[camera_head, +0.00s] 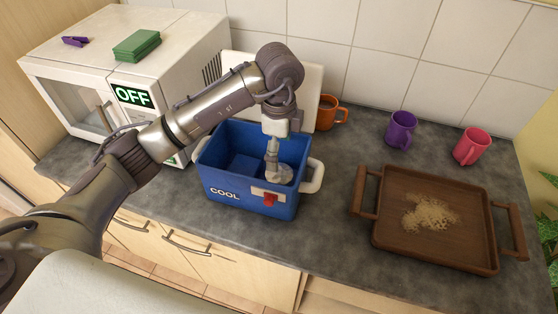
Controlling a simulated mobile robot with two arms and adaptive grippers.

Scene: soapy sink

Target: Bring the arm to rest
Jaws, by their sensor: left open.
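My left arm comes in from the left and bends down over the blue cooler (215,181), which is marked "COOL". My left gripper (274,172) points down inside the cooler, near its right side. It is open. A pale grey shape shows at the fingertips; I cannot tell whether it is part of the gripper or a thing in the cooler. The cooler's lid stands open behind it, partly covered by my arm. My right gripper is not in view.
A white microwave (180,62) marked "OFF" stands at the left, with a green sponge (136,46) and a purple clip (75,41) on top. Orange (327,112), purple (400,130) and pink (471,146) mugs stand behind a brown tray (372,205) holding crumbs (430,213).

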